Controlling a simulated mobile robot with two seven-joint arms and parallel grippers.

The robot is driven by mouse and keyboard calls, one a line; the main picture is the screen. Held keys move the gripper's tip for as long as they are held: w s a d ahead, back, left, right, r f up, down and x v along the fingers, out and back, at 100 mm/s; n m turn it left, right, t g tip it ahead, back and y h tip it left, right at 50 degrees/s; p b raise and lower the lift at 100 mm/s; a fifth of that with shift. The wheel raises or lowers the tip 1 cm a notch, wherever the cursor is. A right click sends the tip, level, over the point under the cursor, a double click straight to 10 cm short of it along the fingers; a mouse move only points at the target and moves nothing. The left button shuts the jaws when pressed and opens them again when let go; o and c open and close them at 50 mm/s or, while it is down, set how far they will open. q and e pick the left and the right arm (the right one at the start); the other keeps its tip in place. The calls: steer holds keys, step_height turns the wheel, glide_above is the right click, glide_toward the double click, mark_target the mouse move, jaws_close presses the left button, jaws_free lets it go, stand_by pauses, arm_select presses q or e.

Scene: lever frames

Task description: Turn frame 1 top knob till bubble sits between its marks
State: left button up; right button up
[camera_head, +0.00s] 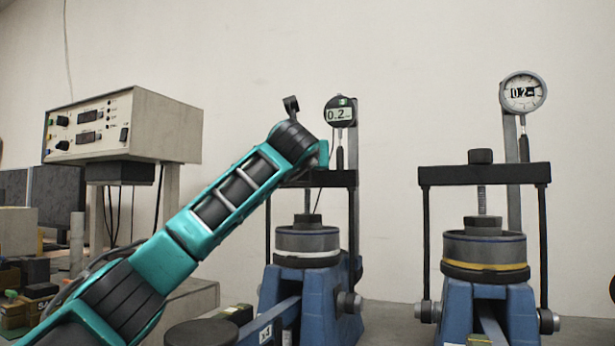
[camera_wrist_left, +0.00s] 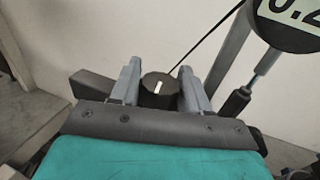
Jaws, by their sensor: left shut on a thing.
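The left lever frame, blue base (camera_head: 325,300) and black crossbar (camera_head: 340,178), stands mid-picture in the head view. Its top knob (camera_wrist_left: 160,92) is black with a white line and shows in the left wrist view. My left gripper (camera_wrist_left: 159,80) is shut on this knob, one grey finger on each side. In the head view my teal arm covers the knob. A round digital gauge (camera_head: 340,112) beside it reads about 0.2; part of it also shows in the left wrist view (camera_wrist_left: 293,15). I see no bubble or marks clearly. My right gripper is not in view.
A second lever frame (camera_head: 487,310) with a free top knob (camera_head: 480,156) and a round gauge (camera_head: 522,92) stands to the right. A beige control box (camera_head: 120,125) stands at the left. A gap separates the two frames.

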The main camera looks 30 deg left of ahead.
arm_select(q)
steer(key=shift+d, duration=0.15)
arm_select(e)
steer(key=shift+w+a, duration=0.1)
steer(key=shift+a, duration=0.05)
arm_select(q)
steer(key=o, duration=0.9)
steer(key=shift+w, duration=0.1)
steer(key=shift+o, duration=0.4)
steer(key=b+v, duration=0.1)
steer(key=v, duration=1.2)
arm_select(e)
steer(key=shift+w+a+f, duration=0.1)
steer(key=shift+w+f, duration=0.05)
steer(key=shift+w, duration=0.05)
arm_select(q)
steer(key=shift+r, duration=0.15)
